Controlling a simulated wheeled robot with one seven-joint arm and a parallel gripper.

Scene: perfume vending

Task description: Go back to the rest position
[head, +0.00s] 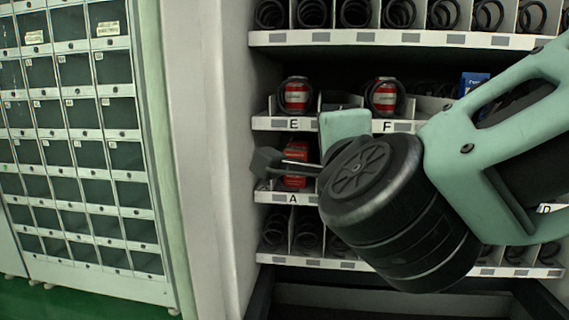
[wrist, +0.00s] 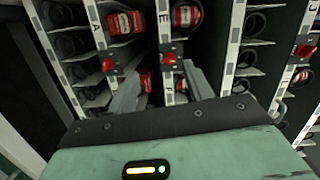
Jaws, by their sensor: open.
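My gripper (head: 270,165) is in front of the vending machine's left shelves, with its fingers pointing left in the head view. In the wrist view the two fingers (wrist: 163,88) stand apart with nothing held between them. A red can (head: 295,165) sits in the slot above label A, partly hidden behind my gripper. Red-and-white cans stand above label E (head: 296,95) and label F (head: 384,96). In the wrist view cans show near label A (wrist: 125,22) and label E (wrist: 186,15).
The machine's pale side wall (head: 222,160) is left of my gripper. Spiral coils fill the top shelf (head: 400,40) and lower shelf. A blue item (head: 472,82) is at right, beside my arm. A locker-like cabinet (head: 75,140) stands at the far left above green floor.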

